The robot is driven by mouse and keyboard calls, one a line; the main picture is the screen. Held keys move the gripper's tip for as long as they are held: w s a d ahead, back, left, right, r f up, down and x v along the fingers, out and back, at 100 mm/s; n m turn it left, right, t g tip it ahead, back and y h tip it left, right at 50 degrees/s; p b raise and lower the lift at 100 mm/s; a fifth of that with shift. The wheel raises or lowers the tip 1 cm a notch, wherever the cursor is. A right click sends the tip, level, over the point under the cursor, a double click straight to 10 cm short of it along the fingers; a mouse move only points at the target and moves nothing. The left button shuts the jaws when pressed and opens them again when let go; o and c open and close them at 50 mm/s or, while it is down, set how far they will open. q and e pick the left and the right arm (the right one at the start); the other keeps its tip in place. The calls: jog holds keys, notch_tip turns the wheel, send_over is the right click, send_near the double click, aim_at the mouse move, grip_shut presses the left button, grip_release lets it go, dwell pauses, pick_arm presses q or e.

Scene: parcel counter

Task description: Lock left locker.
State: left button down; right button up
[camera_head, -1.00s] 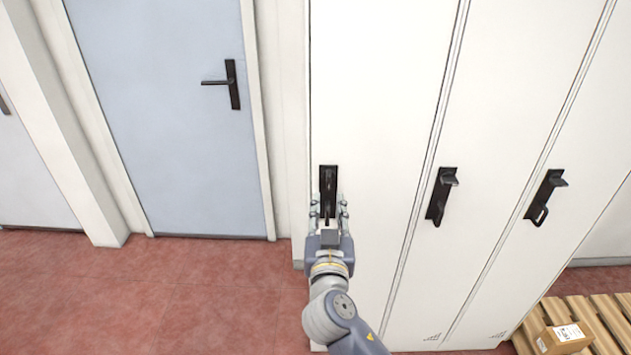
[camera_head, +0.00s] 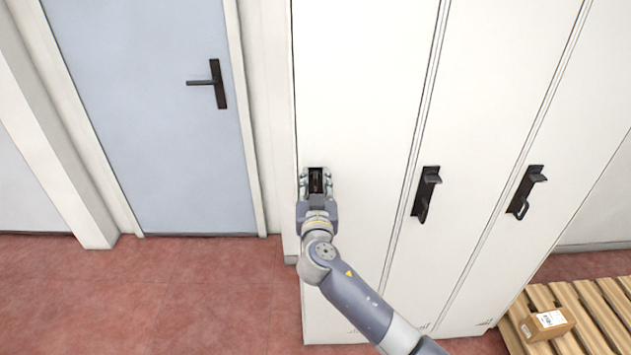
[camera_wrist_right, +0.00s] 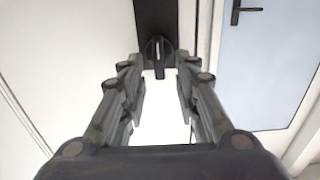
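The left locker (camera_head: 355,90) is a tall white door that looks closed. Its black lock plate (camera_head: 316,172) is partly hidden by my right gripper (camera_head: 316,180), which is in front of it. In the right wrist view the black plate (camera_wrist_right: 153,18) hangs at the top with a dark turn knob (camera_wrist_right: 158,48) at its lower part. There my right gripper (camera_wrist_right: 156,72) is open, one finger on each side just below the knob, with nothing held between them. I cannot tell whether the fingertips touch the knob. My left gripper is not in view.
Two more white lockers to the right carry black latches (camera_head: 426,193) and (camera_head: 527,192). A light blue door (camera_head: 150,110) with a black handle (camera_head: 212,83) is at left. A cardboard box (camera_head: 547,323) sits on a wooden pallet (camera_head: 590,310). Red floor (camera_head: 200,290) at left is clear.

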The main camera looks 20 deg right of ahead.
jog(key=shift+c, duration=0.5)
grip_shut()
jog(key=n+b, duration=0.1)
jog(key=n, duration=0.2)
jog(key=a+n, duration=0.1)
jog(key=n, duration=0.3)
jog(key=shift+w+f+n+b, duration=0.2)
jog(key=shift+n+b, duration=0.1)
jog(key=shift+b, duration=0.1)
jog(key=n, duration=0.3)
jog(key=f+n+p, duration=0.1)
jog(key=n, duration=0.6)
jog(key=shift+a+f+p, duration=0.2)
jog(key=shift+a+p, duration=0.1)
jog(key=shift+a, duration=0.1)
jog(key=shift+n, duration=0.3)
